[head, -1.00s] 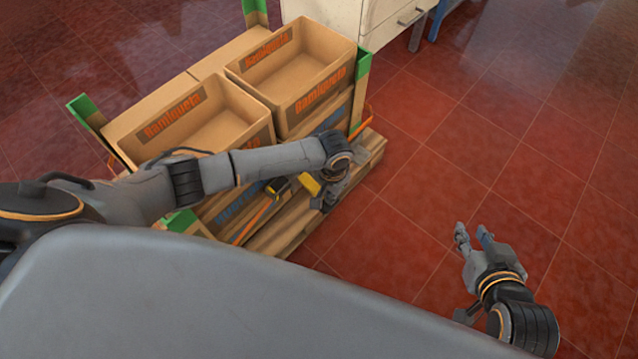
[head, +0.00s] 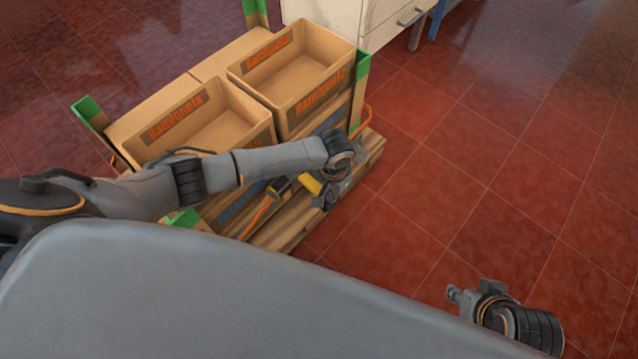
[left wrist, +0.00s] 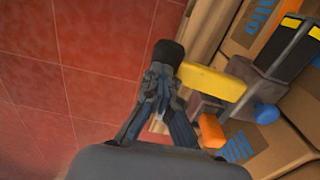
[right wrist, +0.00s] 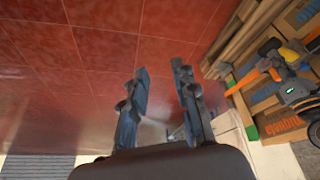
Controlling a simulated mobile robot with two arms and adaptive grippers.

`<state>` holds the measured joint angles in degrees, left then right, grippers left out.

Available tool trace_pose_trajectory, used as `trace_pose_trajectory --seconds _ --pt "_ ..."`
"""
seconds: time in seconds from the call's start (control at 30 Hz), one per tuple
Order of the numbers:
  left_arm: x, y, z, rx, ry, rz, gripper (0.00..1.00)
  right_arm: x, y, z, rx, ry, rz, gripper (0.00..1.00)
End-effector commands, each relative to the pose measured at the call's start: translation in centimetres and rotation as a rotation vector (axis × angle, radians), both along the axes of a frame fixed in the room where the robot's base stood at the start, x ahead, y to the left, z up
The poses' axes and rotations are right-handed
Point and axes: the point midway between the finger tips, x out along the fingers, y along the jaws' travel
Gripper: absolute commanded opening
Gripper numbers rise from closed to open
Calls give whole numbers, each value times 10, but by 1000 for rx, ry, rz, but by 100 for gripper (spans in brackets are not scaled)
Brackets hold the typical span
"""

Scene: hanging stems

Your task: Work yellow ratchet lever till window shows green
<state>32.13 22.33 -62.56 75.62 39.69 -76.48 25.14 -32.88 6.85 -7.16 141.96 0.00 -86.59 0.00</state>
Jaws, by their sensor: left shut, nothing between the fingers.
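The yellow lever (head: 309,184) shows beside my left gripper (head: 322,203) at the crates' front. In the left wrist view the lever (left wrist: 212,82) reaches from a grey ratchet body (left wrist: 262,85) to the fingers. My left fingers (left wrist: 165,78) are shut with nothing between them, right by the lever's end. A dark rounded piece (left wrist: 168,52) is at their tips; I cannot tell whether it belongs to the lever. My right gripper (head: 454,294) is empty over the floor, its fingers (right wrist: 160,85) apart in the right wrist view.
Two open cardboard crates (head: 318,98) stand on a wooden pallet (head: 290,236) with green corner posts (head: 90,112). An orange strap (head: 258,217) runs down the front to the ratchet. A white cabinet (head: 338,12) stands behind. Red tiled floor at the right is clear.

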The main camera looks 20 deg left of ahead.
Motion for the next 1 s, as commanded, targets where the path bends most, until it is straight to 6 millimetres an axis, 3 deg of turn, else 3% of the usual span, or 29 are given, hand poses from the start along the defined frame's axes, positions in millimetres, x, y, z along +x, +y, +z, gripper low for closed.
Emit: trace_pose_trajectory --seconds 0.23,0.53,0.8,1.0 --pt "-1 -1 2 -1 1 0 0 -16 -5 -2 -14 72 -6 28" --pt "-1 -1 3 0 1 0 0 -16 -5 -1 -15 72 -7 28" --pt "-1 -1 18 1 2 1 0 -16 -5 19 -15 72 -6 28" --pt "-1 -1 15 0 1 1 0 -16 -5 17 -14 71 -5 28"
